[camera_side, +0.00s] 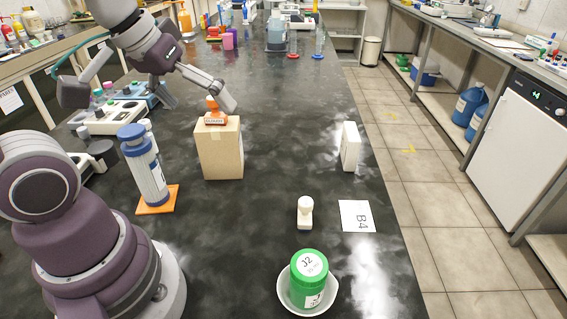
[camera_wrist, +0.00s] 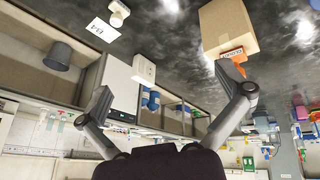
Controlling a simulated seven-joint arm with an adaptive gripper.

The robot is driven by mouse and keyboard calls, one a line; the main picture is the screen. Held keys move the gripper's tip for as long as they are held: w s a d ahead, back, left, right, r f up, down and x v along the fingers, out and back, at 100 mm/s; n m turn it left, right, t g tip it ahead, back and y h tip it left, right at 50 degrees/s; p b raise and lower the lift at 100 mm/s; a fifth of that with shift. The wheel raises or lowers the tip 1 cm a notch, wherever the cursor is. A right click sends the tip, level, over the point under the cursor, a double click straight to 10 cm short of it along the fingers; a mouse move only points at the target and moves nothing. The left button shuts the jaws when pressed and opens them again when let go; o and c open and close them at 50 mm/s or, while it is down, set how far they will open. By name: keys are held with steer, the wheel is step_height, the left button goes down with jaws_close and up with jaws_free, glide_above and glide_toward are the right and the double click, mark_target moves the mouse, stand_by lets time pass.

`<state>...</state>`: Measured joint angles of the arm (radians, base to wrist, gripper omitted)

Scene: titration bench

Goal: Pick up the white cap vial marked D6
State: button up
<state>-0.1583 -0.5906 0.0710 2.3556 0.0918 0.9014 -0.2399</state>
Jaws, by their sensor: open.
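A small white vial with a white cap (camera_side: 305,212) stands upright on the black bench beside a card reading B4. Its marking is not legible. It also shows at the top of the wrist view (camera_wrist: 119,11). My gripper (camera_wrist: 166,82) is open, its two fingers spread wide with nothing between them. In the side view my gripper (camera_side: 200,103) is by the cardboard box, above the bench, farther back and left of the vial. It is well apart from the vial.
The cardboard box (camera_side: 220,155) bears an orange object (camera_side: 213,112). A blue-capped bottle (camera_side: 146,165) stands on an orange mat (camera_side: 158,203). A green J2 jar (camera_side: 309,278) sits in a white bowl (camera_side: 284,290). A white box (camera_side: 350,146) and B4 card (camera_side: 356,216) lie near the right edge.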

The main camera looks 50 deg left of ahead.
mark_target(147, 133)
steer(key=s+d+m, duration=0.1)
steer(key=m, duration=0.1)
steer(key=s+d+f+m, duration=0.1)
steer(key=m, duration=0.1)
steer(key=shift+s+d+f+m, duration=0.1)
steer(key=shift+d+f+m, duration=0.05)
steer(key=shift+d+m, duration=0.15)
steer(key=c, duration=0.8)
steer(key=shift+o, duration=0.2)
